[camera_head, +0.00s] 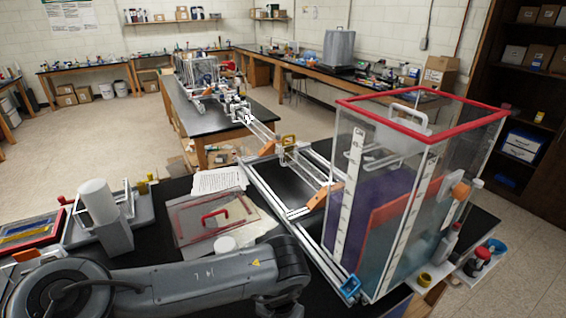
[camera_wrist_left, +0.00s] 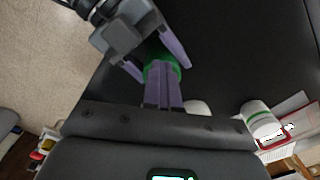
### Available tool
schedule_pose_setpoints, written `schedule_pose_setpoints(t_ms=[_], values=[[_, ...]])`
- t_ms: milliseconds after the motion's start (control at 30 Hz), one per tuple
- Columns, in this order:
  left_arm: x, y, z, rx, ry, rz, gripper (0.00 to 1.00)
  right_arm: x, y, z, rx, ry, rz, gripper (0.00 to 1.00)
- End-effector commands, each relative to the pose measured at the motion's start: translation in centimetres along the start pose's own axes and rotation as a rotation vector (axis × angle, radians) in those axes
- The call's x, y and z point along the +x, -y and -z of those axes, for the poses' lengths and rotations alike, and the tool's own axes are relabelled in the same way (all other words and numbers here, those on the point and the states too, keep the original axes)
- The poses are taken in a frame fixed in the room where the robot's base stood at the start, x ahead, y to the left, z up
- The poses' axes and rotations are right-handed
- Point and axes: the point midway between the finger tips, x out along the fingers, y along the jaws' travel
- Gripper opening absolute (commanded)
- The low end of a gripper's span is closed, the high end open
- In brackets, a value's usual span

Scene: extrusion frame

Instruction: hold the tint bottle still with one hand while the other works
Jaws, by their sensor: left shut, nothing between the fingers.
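My left gripper (camera_wrist_left: 163,90) is shut and empty, its purple fingers close together in the left wrist view. Just beyond their tips is a green round thing (camera_wrist_left: 162,68), possibly the tint bottle, partly hidden by my fingers. Another gripper of mine, the right one (camera_wrist_left: 150,58), comes from the upper left with its purple fingers apart on either side of the green thing. Whether they touch it cannot be told. A white cylinder with a green band (camera_wrist_left: 259,117) stands to the right. Neither gripper shows in the head view, where my left arm crosses the lower left.
A tall clear tank with a red rim (camera_head: 425,113) stands at the right on the black bench. A clear panel with a red handle (camera_head: 213,217) and a white round lid (camera_head: 225,244) lie near my arm. A grey stand with a white cylinder (camera_head: 97,200) is at the left.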

Motion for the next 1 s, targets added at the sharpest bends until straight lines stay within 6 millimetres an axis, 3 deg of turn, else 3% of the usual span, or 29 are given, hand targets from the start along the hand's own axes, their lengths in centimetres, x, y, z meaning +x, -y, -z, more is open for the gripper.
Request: schedule_pose_setpoints(t_ms=[1000], values=[[-0.1, 2.1, -0.1, -0.003, -0.005, 0.0, 0.0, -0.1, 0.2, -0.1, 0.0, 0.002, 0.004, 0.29]])
